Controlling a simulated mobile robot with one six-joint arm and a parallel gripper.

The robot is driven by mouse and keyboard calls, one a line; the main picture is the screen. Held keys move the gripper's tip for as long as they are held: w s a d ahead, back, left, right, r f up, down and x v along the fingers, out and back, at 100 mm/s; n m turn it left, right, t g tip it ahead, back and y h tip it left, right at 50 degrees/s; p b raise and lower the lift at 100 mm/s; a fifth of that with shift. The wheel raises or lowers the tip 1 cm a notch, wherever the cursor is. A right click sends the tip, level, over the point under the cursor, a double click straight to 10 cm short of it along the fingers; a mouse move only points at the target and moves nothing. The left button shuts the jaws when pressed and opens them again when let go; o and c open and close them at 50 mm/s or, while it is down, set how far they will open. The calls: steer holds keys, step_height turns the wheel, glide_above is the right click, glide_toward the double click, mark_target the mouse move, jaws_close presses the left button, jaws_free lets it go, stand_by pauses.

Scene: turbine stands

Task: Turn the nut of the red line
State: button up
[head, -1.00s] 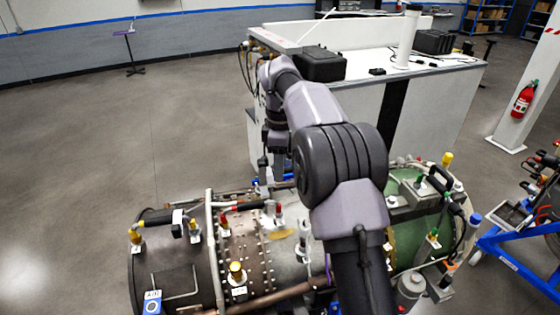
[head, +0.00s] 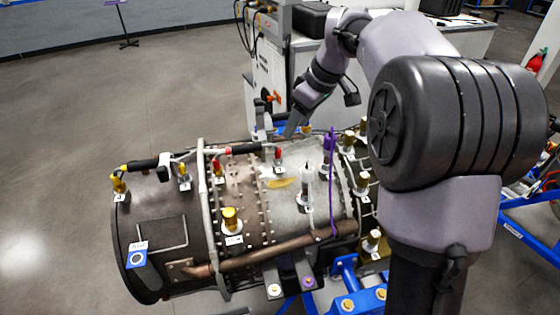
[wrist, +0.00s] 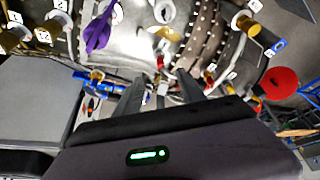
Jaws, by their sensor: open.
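The red line is a short black-sleeved hose (head: 243,149) on top of the turbine casing, with a red-collared fitting at each end. The right red fitting (head: 278,154) stands near my gripper (head: 291,131); the left red fitting (head: 217,166) is beside the pale pipe. In the wrist view, small red fittings (wrist: 160,62) show just beyond the fingers, partly hidden. My gripper (wrist: 160,90) is open with nothing visible between its fingers. It hangs at the far side of the casing, apart from the right fitting as far as I can tell.
A similar yellow-ended line (head: 150,164) lies to the left. A purple piece (head: 330,165), gold fittings (head: 231,220) and a brown pipe (head: 270,252) are on the casing. A white cabinet (head: 270,75) stands behind. Open floor (head: 60,120) lies left.

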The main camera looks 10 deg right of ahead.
mark_target(279, 156)
steer(key=b+x, duration=0.1)
steer(key=x, duration=1.2)
steer(key=shift+f, duration=0.15)
steer(key=shift+b, duration=0.3)
jaws_close()
